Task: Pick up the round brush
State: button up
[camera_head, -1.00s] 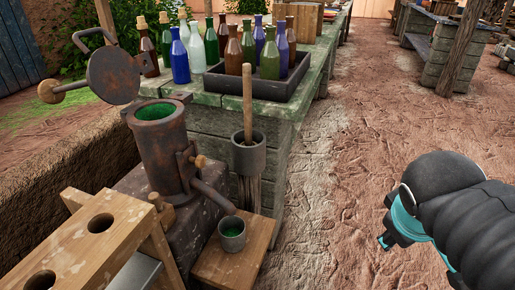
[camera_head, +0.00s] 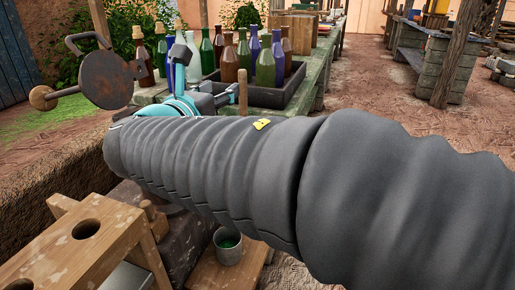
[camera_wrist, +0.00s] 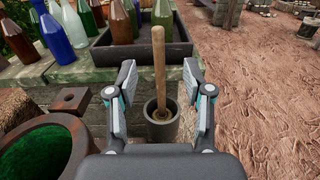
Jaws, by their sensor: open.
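The round brush (camera_wrist: 159,62) has a long wooden handle and stands upright in a dark grey cup (camera_wrist: 161,122) at the side of the stone counter. Its bristle end is down inside the cup and mostly hidden. In the wrist view my gripper (camera_wrist: 161,80) is open, with one finger on each side of the handle and a gap on both sides. In the head view only the top of the brush handle (camera_head: 243,98) shows. My arm hides the cup there, and my gripper (camera_head: 205,80) is partly visible beside the bottles.
Several glass bottles (camera_head: 264,65) stand on the counter, some in a dark tray (camera_head: 277,96). A rusty vessel with green contents (camera_wrist: 45,150) is at the wrist view's lower left. A wooden rack (camera_head: 90,240) and small green-filled cup (camera_head: 228,246) are below my arm.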

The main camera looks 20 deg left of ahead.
aim_at(240, 76)
jog(key=w, duration=0.8)
jog(key=shift+w+d, duration=0.1)
jog(key=shift+d, duration=0.2)
jog(key=shift+w+d+f+p, duration=0.15)
jog(key=shift+w+p, duration=0.25)
jog(key=shift+w, duration=2.3)
grip_shut()
